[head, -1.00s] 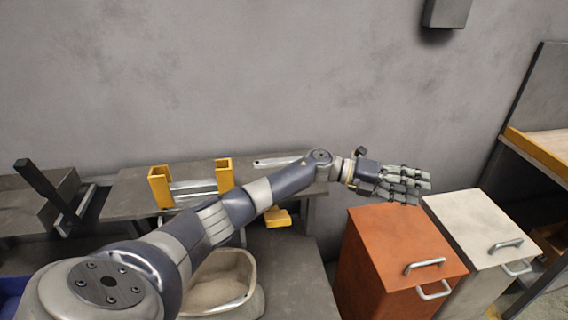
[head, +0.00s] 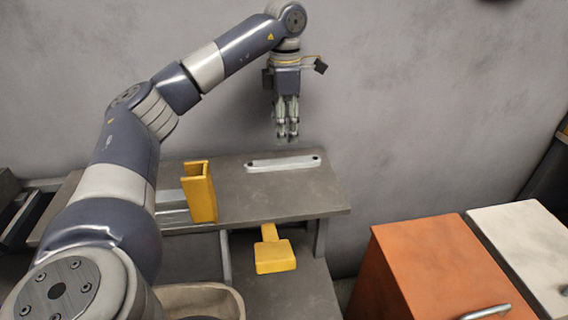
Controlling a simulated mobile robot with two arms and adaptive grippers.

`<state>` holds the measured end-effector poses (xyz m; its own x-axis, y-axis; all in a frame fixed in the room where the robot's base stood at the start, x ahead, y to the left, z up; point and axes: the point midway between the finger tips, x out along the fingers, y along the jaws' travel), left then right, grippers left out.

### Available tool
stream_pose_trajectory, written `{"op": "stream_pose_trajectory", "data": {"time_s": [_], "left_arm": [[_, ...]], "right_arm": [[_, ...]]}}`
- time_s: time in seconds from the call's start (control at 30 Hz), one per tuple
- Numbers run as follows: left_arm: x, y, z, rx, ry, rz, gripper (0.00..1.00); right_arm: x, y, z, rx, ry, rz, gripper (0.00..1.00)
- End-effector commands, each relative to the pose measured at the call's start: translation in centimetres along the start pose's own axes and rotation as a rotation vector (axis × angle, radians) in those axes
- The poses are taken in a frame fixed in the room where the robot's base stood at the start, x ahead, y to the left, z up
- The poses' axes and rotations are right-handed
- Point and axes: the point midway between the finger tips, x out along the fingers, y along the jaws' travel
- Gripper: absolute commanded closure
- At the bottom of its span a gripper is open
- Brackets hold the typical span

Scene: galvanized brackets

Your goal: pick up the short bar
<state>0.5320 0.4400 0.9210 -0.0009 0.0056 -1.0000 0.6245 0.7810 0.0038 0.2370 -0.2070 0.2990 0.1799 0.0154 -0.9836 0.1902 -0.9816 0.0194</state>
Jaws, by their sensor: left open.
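The short bar (head: 284,164) is a pale metal strip with a dark hole near each end. It lies flat near the back of the grey workbench (head: 290,198) in the head view. My left gripper (head: 287,138) hangs above the bar with its fingers pointing down. It is open and empty, and a small gap shows between the fingertips and the bar. My right gripper is out of view.
A yellow upright bracket (head: 199,192) stands left of the bar, with metal rails beside it partly hidden by my arm. A yellow block-shaped tool (head: 272,252) lies on the lower shelf. Orange (head: 432,262) and white (head: 522,245) cabinets stand at the right. The bench front is clear.

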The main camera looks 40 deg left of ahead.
Motion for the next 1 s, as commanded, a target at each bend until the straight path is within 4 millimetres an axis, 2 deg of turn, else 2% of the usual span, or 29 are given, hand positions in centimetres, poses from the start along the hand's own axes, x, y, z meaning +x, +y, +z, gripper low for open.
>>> {"op": "stream_pose_trajectory", "data": {"time_s": [0.03,0.1,0.37,0.63,0.97,1.0], "left_arm": [[1.2,0.0,-0.1,0.000,0.003,-0.003,0.50],[2.2,0.0,0.0,0.000,0.001,-0.003,0.50],[4.4,0.0,0.0,-0.001,-0.001,-0.004,0.50],[8.2,0.0,-0.3,-0.001,-0.002,-0.004,0.50],[8.8,0.0,-0.2,0.000,-0.004,-0.003,0.50],[8.8,0.0,-0.2,0.000,-0.004,-0.003,0.59]], "right_arm": [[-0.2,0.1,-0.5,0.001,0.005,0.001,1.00],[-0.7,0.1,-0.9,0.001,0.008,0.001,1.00],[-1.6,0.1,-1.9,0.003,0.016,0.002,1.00],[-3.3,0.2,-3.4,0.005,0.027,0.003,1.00],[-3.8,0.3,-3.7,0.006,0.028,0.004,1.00],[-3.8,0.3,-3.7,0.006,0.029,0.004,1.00]]}}
